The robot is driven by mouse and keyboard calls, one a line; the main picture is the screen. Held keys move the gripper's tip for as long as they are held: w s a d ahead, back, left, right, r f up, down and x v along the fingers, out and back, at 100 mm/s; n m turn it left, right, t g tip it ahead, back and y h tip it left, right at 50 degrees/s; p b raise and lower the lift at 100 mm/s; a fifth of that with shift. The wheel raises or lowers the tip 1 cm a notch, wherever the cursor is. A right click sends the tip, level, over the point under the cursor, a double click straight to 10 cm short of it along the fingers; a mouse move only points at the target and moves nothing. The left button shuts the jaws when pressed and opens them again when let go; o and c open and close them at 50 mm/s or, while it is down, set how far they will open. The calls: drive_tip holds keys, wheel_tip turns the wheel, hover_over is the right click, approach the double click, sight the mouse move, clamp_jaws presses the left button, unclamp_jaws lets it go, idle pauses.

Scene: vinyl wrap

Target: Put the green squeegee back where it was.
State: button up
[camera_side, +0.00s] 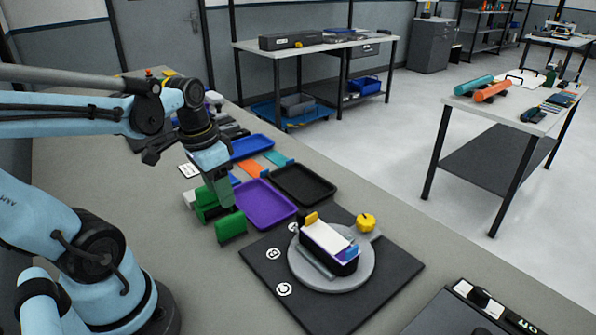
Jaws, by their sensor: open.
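The green squeegee (224,194) appears as a pale green upright piece directly below my gripper (213,172). It stands at a dark green holder (205,206), among green blocks left of the purple tray. My gripper points down and is open, right at the top of the squeegee. The fingertips are small and partly hidden, so I cannot tell whether they touch it. The squeegee's lower end is hard to separate from the green holder.
A green block (231,227) stands in front. Purple (264,205), black (303,184) and blue (250,147) trays lie to the right and behind, with orange (250,169) and teal (279,158) pieces between. A round turntable (306,270) bearing a wrapped box sits on a dark mat (395,268).

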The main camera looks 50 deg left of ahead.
drive_tip(key=shift+s+r, duration=0.15)
drive_tip(key=shift+r, duration=0.6)
drive_tip(key=w+d+t, duration=0.5)
drive_tip(key=w+d, duration=0.1)
drive_tip(key=d, duration=0.3)
drive_tip(key=shift+d+r, duration=0.15)
drive_tip(key=shift+r, duration=0.3)
